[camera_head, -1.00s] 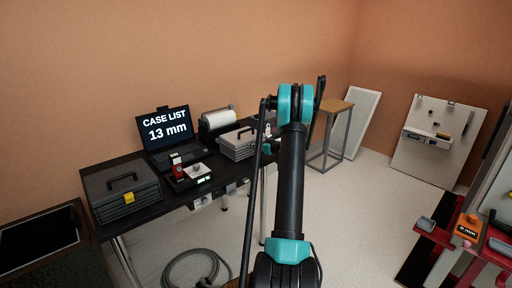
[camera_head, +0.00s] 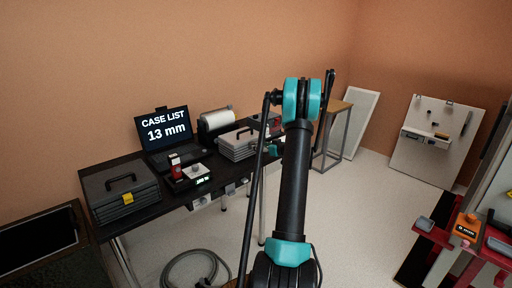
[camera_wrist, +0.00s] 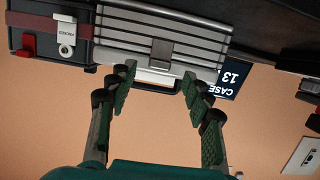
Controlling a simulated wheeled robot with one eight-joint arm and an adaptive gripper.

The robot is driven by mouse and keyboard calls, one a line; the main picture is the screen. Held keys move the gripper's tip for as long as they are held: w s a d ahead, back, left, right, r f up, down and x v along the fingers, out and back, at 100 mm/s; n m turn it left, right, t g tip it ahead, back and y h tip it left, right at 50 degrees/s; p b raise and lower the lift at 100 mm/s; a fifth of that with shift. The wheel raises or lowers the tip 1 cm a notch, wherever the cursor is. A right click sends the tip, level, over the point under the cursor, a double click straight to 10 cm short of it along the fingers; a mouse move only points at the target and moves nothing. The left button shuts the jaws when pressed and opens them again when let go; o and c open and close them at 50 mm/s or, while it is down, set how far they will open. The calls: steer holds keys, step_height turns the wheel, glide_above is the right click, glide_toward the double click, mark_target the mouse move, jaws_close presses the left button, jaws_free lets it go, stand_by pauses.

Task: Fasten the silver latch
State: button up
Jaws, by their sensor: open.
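The wrist view is upside down. I cannot tell whether this latch is fastened. My gripper (camera_wrist: 156,84) is open and empty, its fingers spread in front of the handle and latch, apparently apart from them. In the head view the silver case (camera_head: 238,144) lies on the black desk, and my gripper (camera_head: 274,149) is small and partly hidden by my arm.
A dark box (camera_wrist: 28,32) beside the silver case carries a red catch and a light labelled tab. The black desk (camera_head: 210,189) also holds a laptop (camera_head: 165,128), a dark grey case (camera_head: 120,190) and a white roll (camera_head: 217,121).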

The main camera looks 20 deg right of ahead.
steer(key=v, duration=0.6)
steer(key=shift+s, duration=0.35)
steer(key=shift+d+r, duration=0.1)
steer(key=s+a+r+m+g, duration=0.1)
steer(key=s+a+g, duration=0.2)
steer(key=s+a, duration=0.7)
steer(key=s+a+r+g, duration=0.1)
steer(key=s+a+g, duration=0.45)
steer(key=a, duration=0.85)
steer(key=s+a+f+m+h, duration=0.1)
steer(key=s+a+f+h, duration=0.1)
steer(key=s, duration=1.1)
steer(key=s+a+f+m+g+h, duration=0.1)
steer(key=s+a+f+m+h, duration=0.1)
steer(key=s, duration=1.1)
steer(key=shift+s+a+f+h, duration=0.25)
steer(key=shift+f+h, duration=0.35)
steer(key=shift+f, duration=0.3)
